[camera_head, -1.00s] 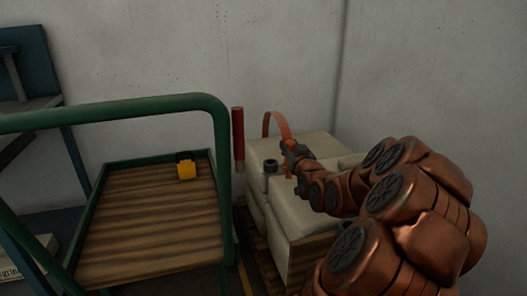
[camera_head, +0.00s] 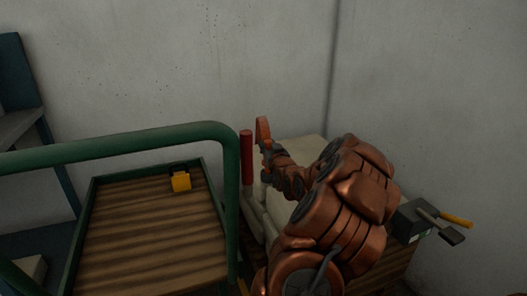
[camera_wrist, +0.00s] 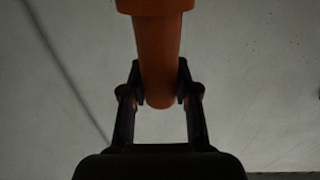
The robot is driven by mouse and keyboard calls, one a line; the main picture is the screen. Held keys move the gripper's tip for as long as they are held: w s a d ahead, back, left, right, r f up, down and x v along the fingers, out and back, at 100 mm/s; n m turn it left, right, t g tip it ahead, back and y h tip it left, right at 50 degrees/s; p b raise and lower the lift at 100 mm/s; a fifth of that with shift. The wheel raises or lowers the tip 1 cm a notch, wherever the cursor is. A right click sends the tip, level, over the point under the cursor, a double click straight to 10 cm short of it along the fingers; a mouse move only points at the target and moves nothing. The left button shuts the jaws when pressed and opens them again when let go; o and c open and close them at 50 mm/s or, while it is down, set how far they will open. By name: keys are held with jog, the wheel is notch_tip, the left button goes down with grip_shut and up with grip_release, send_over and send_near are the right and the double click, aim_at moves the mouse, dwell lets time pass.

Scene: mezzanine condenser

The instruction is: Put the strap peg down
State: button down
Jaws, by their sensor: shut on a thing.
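The strap peg is orange, with a round shaft and a wider collar above it in the wrist view (camera_wrist: 158,50). My gripper (camera_wrist: 160,90) is shut on the shaft, with one dark finger on each side. The lower end of the shaft shows between the fingers. My gripper is in front of the wall, near the pale sacks (camera_head: 302,150). My arm hides much of the sacks. I cannot tell whether the peg touches anything below.
A cart with a ribbed wooden deck (camera_head: 150,240) and a green rail (camera_head: 120,145) stands at left, with a yellow block (camera_head: 181,182) at its back. A red post (camera_head: 246,158) stands beside the rail. A dark box (camera_head: 412,220) with tools is at right. The cart deck is mostly clear.

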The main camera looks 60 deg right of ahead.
jog(key=shift+f, duration=1.2)
jog(key=shift+f, duration=0.1)
jog(key=c, duration=0.9)
grip_release()
jog(key=shift+o, duration=0.2)
jog(key=shift+s+a+r, duration=0.2)
jog(key=shift+s+a, duration=0.1)
jog(key=shift+s, duration=0.25)
jog(key=b+v, duration=0.2)
jog(key=v, duration=0.8)
jog(key=shift+s+a+b, duration=0.25)
jog(key=shift+a+b, duration=0.1)
jog(key=shift+b, duration=0.05)
